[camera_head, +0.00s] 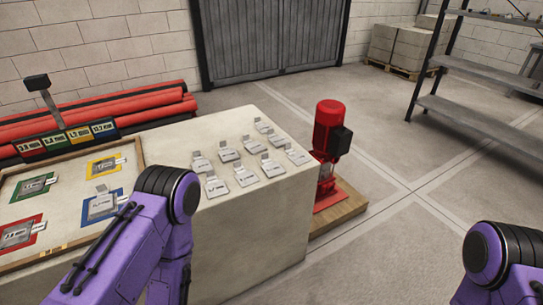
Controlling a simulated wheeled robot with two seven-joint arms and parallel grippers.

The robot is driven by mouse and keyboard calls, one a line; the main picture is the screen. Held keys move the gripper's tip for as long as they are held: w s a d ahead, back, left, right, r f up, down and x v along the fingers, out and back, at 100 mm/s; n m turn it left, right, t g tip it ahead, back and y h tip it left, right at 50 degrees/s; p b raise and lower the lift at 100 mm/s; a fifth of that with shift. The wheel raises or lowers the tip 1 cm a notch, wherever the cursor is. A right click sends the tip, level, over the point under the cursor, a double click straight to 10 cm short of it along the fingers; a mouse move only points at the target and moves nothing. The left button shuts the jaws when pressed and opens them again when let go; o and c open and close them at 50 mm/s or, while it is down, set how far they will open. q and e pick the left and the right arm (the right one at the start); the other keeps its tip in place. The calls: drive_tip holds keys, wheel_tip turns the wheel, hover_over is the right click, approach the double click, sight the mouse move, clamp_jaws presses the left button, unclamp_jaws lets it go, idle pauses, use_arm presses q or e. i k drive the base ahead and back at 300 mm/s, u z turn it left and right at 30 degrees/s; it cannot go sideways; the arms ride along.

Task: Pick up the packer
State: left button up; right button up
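Several thin grey plates with small tabs, which look like packers (245,177), lie flat in rows on the pale block-shaped table (250,225). Their printed markings are too small to read. More grey plates lie in a wooden-rimmed tray (139,160) at the left, on green (46,190), yellow (93,169), blue (92,216) and red (41,225) patches. I cannot tell which plate is the one named. Purple links of my two arms show at the bottom, the left one covering part of the tray and table. Neither gripper is in view.
A red pump (328,140) with a black box stands on a wooden base (345,207) right of the table. Red rolls (150,103) lie behind a labelled coloured strip (68,138). A metal shelf (480,65) stands at right. The floor between is clear.

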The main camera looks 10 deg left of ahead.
sight(272, 170)
drive_tip(key=u, duration=0.5)
drive_tip(key=i, duration=0.7)
drive_tip(key=u, duration=0.7)
